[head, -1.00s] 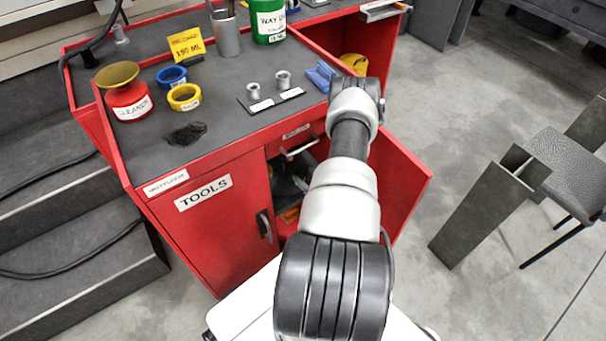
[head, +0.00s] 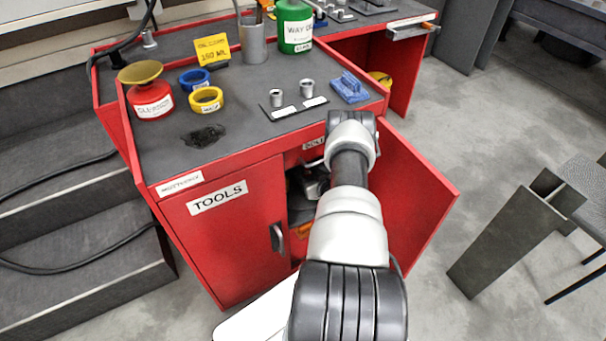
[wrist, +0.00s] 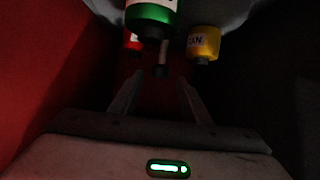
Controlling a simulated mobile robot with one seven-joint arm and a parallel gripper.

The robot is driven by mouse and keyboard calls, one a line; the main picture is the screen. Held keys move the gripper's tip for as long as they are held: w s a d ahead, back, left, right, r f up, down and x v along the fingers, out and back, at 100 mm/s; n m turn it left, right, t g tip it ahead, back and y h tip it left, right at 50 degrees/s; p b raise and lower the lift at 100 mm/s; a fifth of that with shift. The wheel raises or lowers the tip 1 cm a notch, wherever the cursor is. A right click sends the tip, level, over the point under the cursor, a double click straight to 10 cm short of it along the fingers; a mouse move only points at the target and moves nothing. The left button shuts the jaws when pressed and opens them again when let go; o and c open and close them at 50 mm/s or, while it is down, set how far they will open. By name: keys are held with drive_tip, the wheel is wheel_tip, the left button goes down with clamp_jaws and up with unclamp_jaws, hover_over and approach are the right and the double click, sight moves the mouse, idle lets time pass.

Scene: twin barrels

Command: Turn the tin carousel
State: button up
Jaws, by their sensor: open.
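In the dark wrist view, several tins of the carousel show at the top: a green tin (wrist: 151,18) nearest, a red tin (wrist: 134,42) at left and a yellow tin (wrist: 203,44) with a partly readable label at right. A slim pale post with a dark end (wrist: 161,68) shows between them. My gripper (wrist: 158,84) is open, with its two fingers either side of a gap below this post; nothing is held. I cannot tell whether a finger touches anything. In the head view my arm reaches to the red cabinet's open front, and my gripper and the carousel are hidden.
The red cabinet (head: 235,245) has an open door (head: 415,200) right of my arm. On its top stand a red tin (head: 152,100), tape rings, two small metal sockets and a green can (head: 294,28). A grey steel beam (head: 500,245) stands on the floor at right.

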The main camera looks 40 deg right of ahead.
drive_tip(key=shift+x, duration=1)
drive_tip(key=shift+c, duration=0.3)
clamp_jaws()
